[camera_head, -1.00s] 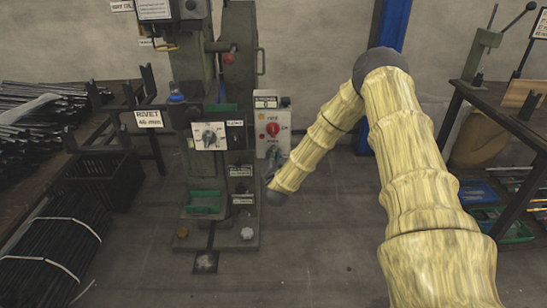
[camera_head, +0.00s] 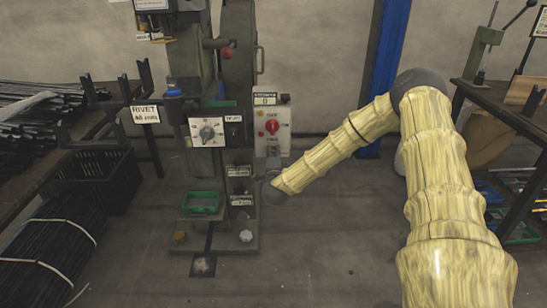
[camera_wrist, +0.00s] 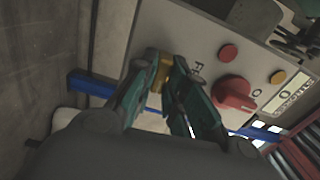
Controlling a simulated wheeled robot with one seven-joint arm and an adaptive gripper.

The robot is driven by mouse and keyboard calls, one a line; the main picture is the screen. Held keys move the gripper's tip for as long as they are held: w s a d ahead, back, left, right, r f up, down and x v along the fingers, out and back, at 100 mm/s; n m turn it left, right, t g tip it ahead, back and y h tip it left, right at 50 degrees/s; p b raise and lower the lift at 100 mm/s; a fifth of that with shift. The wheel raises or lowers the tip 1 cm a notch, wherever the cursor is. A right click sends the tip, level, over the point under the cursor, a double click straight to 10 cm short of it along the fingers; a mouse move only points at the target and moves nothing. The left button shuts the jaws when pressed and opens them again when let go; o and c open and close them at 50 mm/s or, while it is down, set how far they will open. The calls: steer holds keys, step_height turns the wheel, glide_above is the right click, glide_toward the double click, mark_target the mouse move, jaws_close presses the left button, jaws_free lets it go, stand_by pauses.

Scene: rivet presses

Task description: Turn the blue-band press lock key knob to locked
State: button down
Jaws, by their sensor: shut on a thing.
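The press (camera_head: 238,75) stands at the centre of the head view, with a small blue part on its left side. A pale control box (camera_head: 285,143) with a red rotary knob (camera_head: 272,126) is mounted at its right. The wrist view shows this box (camera_wrist: 180,35) close up, tilted, with the red knob (camera_wrist: 235,93). My gripper (camera_wrist: 162,78) is at the box face, its green fingers shut on a small brass-yellow knob (camera_wrist: 163,70). The fingers partly hide this knob, so its turned position cannot be read. In the head view, my fingers cannot be made out.
The box also carries a red button (camera_wrist: 228,52), an orange button (camera_wrist: 277,77) and a stroke counter (camera_wrist: 287,96). A white dial panel (camera_head: 207,132) and green tray (camera_head: 201,202) are on the press. A black crate (camera_head: 98,172) stands left. The floor in front is clear.

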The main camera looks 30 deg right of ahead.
steer(key=shift+s+d+f+m, duration=0.1)
steer(key=shift+m, duration=0.4)
steer(key=c, duration=1.4)
jaws_free()
steer(key=shift+c, duration=0.2)
steer(key=v, duration=1.2)
